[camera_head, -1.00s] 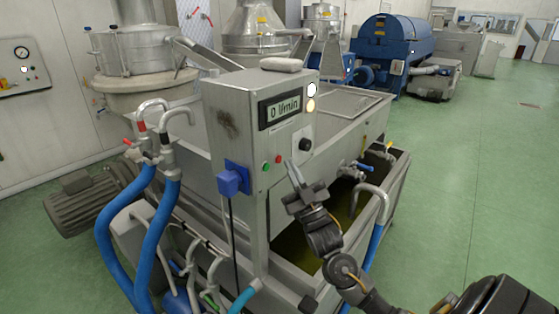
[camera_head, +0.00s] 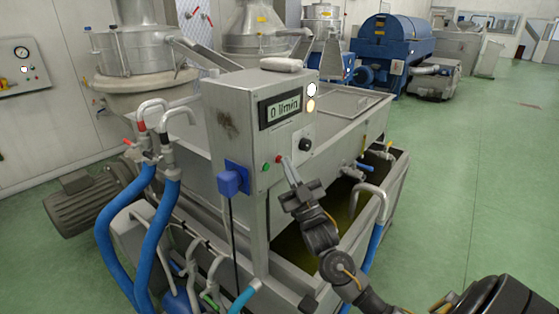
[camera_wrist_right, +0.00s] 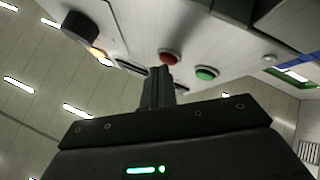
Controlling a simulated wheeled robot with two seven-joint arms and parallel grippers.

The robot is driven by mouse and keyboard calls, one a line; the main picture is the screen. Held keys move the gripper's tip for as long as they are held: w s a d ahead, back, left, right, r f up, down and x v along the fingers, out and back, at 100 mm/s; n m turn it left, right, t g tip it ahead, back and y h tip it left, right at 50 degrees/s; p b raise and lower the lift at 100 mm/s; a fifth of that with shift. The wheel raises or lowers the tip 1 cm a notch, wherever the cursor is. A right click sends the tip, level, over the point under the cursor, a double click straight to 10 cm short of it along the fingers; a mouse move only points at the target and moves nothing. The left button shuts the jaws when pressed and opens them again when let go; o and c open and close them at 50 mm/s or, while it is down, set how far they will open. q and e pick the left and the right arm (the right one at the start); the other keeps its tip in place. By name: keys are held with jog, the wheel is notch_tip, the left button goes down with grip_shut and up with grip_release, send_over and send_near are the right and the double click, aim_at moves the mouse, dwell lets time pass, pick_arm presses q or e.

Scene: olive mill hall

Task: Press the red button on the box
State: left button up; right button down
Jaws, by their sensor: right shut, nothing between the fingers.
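The grey metal control box (camera_head: 240,130) stands on a post in the middle of the head view, its display reading "0 l/min". The red button (camera_head: 279,159) is on its front face, between a green button (camera_head: 265,167) and a black knob (camera_head: 305,145). My right gripper (camera_head: 287,160) is shut and empty, its tips right beside the red button. In the right wrist view the red button (camera_wrist_right: 169,57) appears just beyond the fingertips (camera_wrist_right: 160,72), with the green button (camera_wrist_right: 206,73) to its right. I cannot tell whether the tips touch it. My left gripper is not in view.
A blue socket (camera_head: 233,180) sticks out at the box's lower left. Blue hoses (camera_head: 110,235) and pipes stand at the left. A metal tank (camera_head: 350,105) lies behind the box, with an open trough below. Green floor (camera_head: 470,190) is free at the right.

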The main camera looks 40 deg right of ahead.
jog(key=shift+w, duration=0.2)
jog(key=shift+s, duration=0.15)
dwell(0.5)
jog(key=shift+s+d, duration=0.15)
jog(key=shift+s, duration=0.45)
jog(key=shift+s+d+p, duration=0.25)
jog(key=shift+s, duration=0.55)
jog(key=shift+s+d+p, duration=0.25)
jog(key=shift+s+p, duration=0.05)
jog(key=shift+s, duration=0.5)
jog(key=shift+s+d+p, duration=0.25)
jog(key=shift+s, duration=0.55)
